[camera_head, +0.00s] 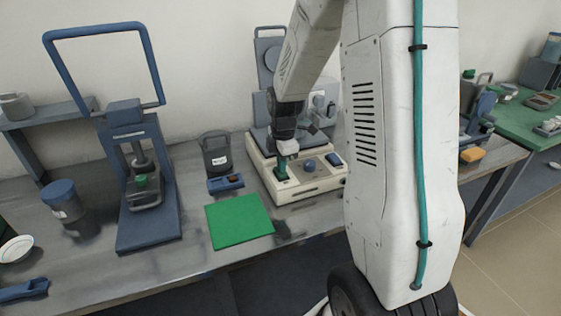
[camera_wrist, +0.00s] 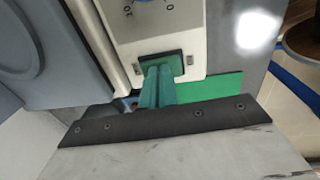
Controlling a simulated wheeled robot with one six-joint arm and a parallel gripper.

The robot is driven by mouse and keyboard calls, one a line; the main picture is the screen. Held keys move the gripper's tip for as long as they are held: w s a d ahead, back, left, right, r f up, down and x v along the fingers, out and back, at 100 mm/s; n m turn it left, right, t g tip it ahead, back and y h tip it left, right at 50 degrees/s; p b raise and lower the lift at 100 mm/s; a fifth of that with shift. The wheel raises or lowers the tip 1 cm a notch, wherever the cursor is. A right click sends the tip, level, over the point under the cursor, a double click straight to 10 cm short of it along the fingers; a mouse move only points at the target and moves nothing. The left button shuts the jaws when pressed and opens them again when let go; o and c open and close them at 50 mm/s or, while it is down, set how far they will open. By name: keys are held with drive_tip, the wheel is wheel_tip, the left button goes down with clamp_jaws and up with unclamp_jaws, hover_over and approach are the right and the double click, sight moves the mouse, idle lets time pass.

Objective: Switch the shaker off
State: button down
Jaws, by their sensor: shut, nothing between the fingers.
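The shaker (camera_head: 313,187) has a cream base with a grey upright body behind it and stands on the bench in the head view. In the wrist view the cream panel (camera_wrist: 192,30) shows part of a dial with markings and a dark green switch (camera_wrist: 175,64). My gripper (camera_head: 282,172) is shut and empty, pointing down at the left part of the panel. In the wrist view its teal fingertips (camera_wrist: 159,70) overlap the switch; I cannot tell whether they touch it. The switch's position is partly hidden.
A green mat (camera_head: 239,221) lies in front of the shaker. A blue press (camera_head: 148,220) with a raised frame stands to the left. A dark grey container (camera_head: 217,155) and a small blue item (camera_head: 226,184) are close by. My arm hides the bench right of the shaker.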

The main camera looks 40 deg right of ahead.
sight(285, 176)
drive_tip(key=shift+s, duration=0.3)
wheel_tip(285, 176, up, 14)
drive_tip(key=s, duration=0.1)
drive_tip(key=shift+s+a, duration=0.35)
drive_tip(key=shift+s, duration=0.05)
drive_tip(key=shift+w+d+r+t, duration=0.1)
drive_tip(key=shift+w+t, duration=0.2)
drive_tip(key=shift+w, duration=0.45)
